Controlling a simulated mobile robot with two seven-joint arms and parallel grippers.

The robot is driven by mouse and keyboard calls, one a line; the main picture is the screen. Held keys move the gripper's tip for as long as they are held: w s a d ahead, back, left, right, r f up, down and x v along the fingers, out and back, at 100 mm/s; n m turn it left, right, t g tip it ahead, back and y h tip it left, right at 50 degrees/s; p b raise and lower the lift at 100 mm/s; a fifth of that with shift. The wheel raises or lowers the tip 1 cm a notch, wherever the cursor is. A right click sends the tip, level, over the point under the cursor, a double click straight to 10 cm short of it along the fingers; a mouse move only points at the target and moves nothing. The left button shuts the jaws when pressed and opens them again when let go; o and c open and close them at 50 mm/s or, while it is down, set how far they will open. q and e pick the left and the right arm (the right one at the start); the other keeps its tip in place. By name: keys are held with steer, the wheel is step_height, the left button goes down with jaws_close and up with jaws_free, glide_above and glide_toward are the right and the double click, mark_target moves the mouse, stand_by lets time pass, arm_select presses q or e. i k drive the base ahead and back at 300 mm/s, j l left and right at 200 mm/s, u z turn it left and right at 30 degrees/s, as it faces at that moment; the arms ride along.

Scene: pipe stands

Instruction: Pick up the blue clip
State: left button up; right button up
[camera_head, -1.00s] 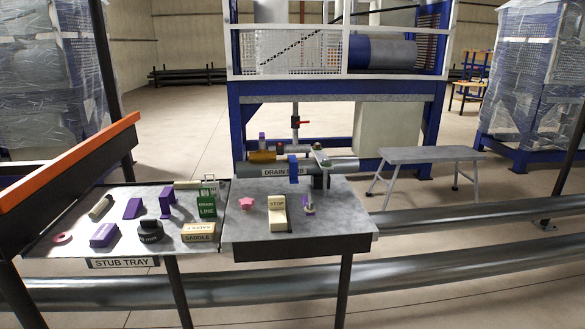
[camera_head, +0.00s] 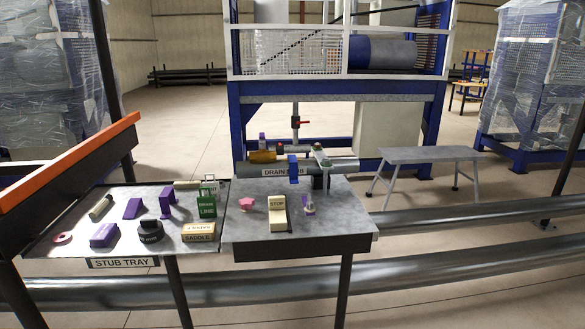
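A blue clip (camera_head: 293,168) sits at the pipe labelled DRAIN STUB (camera_head: 266,171), near the back edge of the right-hand table (camera_head: 256,224). It hangs over the front of the pipe; whether it is clamped on it I cannot tell. Neither of my grippers shows in the head view.
A stub tray (camera_head: 62,237) at left holds several purple blocks, a black ring (camera_head: 150,231), a green DRAIN LINE block (camera_head: 206,204) and a SADDLE block (camera_head: 198,232). A STOP block (camera_head: 278,214) and pink star (camera_head: 246,203) stand in front of the clip. An orange-topped rail (camera_head: 75,152) borders the left.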

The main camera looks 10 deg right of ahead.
mark_target(294, 166)
steer(key=i+l, duration=0.1)
steer(key=l, duration=0.2)
steer(key=i+l, duration=0.15)
steer(key=l, duration=0.2)
steer(key=i+l+u, duration=0.1)
steer(key=l, duration=0.2)
steer(key=i+l, duration=0.15)
steer(key=l, duration=0.15)
